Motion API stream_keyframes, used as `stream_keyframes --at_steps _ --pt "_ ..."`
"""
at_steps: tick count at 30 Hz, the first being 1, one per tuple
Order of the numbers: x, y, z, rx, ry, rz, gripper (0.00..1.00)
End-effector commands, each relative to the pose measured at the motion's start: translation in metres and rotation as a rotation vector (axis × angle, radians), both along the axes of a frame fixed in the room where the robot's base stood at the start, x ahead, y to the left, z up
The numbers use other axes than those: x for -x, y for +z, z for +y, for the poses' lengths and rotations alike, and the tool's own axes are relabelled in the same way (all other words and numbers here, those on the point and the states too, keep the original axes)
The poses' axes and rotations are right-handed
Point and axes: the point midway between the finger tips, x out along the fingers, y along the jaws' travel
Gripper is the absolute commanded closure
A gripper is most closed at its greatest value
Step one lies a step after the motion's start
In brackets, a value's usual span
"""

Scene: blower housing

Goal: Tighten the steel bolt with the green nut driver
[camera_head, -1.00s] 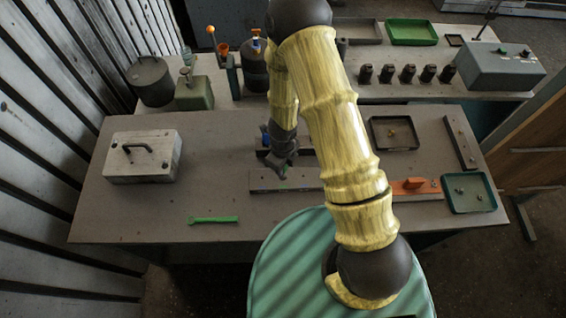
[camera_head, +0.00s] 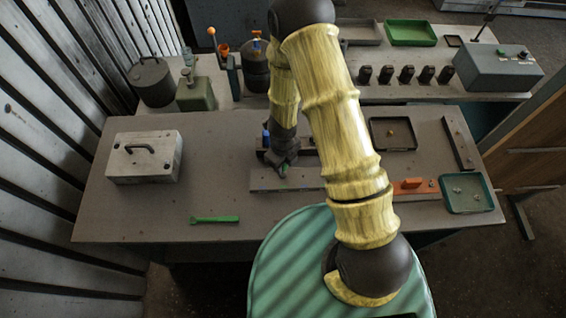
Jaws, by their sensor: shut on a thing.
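My gripper (camera_head: 284,164) is over the middle of the table, at the grey block (camera_head: 262,180). It is shut on a small green thing (camera_head: 285,169), which looks like the green nut driver; only a bit shows between and below the fingers. I cannot make out the steel bolt; the spot under the gripper is too small and partly hidden. Whether the driver's tip touches anything cannot be told.
A green wrench (camera_head: 215,219) lies at the table's front left, with a grey handled box (camera_head: 145,157) behind it. An orange part (camera_head: 411,186), a teal-rimmed tray (camera_head: 468,209) and a dark tray (camera_head: 373,139) are at right. My arm hides the table's middle right.

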Motion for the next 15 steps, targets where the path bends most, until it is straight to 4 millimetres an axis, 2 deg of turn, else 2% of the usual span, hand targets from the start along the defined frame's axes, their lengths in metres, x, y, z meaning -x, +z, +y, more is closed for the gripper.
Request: stream_keyframes --at_steps 15 --pt "0.000 0.014 0.000 0.000 0.000 0.000 1.00"
